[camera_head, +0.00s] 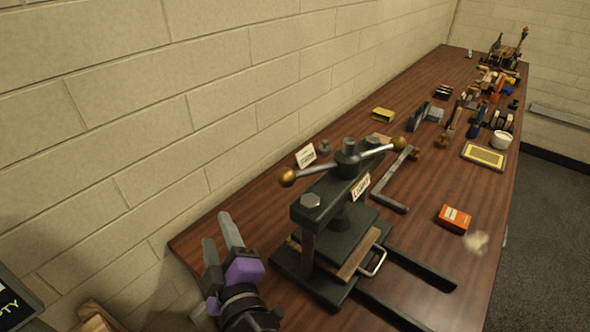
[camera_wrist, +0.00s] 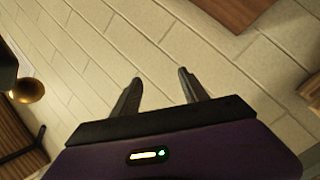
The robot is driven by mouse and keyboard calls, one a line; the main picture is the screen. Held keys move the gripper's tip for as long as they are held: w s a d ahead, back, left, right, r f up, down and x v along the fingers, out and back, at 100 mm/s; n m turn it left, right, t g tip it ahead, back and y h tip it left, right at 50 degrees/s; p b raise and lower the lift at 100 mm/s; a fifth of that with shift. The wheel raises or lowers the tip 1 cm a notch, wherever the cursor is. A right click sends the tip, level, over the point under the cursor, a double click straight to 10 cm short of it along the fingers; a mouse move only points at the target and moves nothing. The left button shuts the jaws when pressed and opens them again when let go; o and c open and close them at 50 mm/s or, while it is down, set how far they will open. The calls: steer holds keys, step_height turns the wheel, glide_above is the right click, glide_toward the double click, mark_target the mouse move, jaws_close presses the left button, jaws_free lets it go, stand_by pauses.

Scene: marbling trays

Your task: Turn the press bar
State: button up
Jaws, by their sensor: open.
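The press bar (camera_head: 322,168) is a metal rod with a brass ball at each end, set across the top of a dark green press (camera_head: 307,227) on the wooden table. One brass ball (camera_head: 287,177) points left and the other (camera_head: 398,144) points right and back. The left ball also shows at the left edge of the wrist view (camera_wrist: 27,90). My gripper (camera_head: 220,240) is at the table's near left end, left of the press and apart from the bar. In the wrist view its two fingers (camera_wrist: 158,85) are spread with nothing between them.
A brick wall (camera_head: 150,110) runs close along the left of the table. An L-shaped metal piece (camera_head: 393,185), an orange box (camera_head: 453,219) and a yellow-faced tray (camera_head: 484,156) lie right of the press. Several tools crowd the far end. Two dark rails (camera_head: 425,268) extend from the press base.

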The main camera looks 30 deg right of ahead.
mark_target(279, 181)
steer(key=w+d+r+m+g+h, duration=0.2)
steer(key=w+d+r+h, duration=0.15)
steer(key=r+h, duration=0.45)
steer(key=s+d+r+m+g+h, duration=0.1)
steer(key=s+d+m+g+h, duration=0.2)
steer(key=s+m+g+h, duration=0.1)
steer(key=g, duration=0.1)
steer(key=s+d+r+m+g+h+b, duration=0.1)
steer(key=s+d+m+g+h, duration=0.1)
steer(key=s+h, duration=0.1)
steer(key=shift+d+r+g, duration=0.3)
steer(key=shift+r, duration=0.05)
steer(key=shift+d, duration=0.25)
steer(key=p+x, duration=0.1)
steer(key=x, duration=0.6)
steer(key=shift+d+p, duration=0.2)
steer(key=shift+p, duration=0.2)
steer(key=shift+c, duration=0.2)
jaws_close()
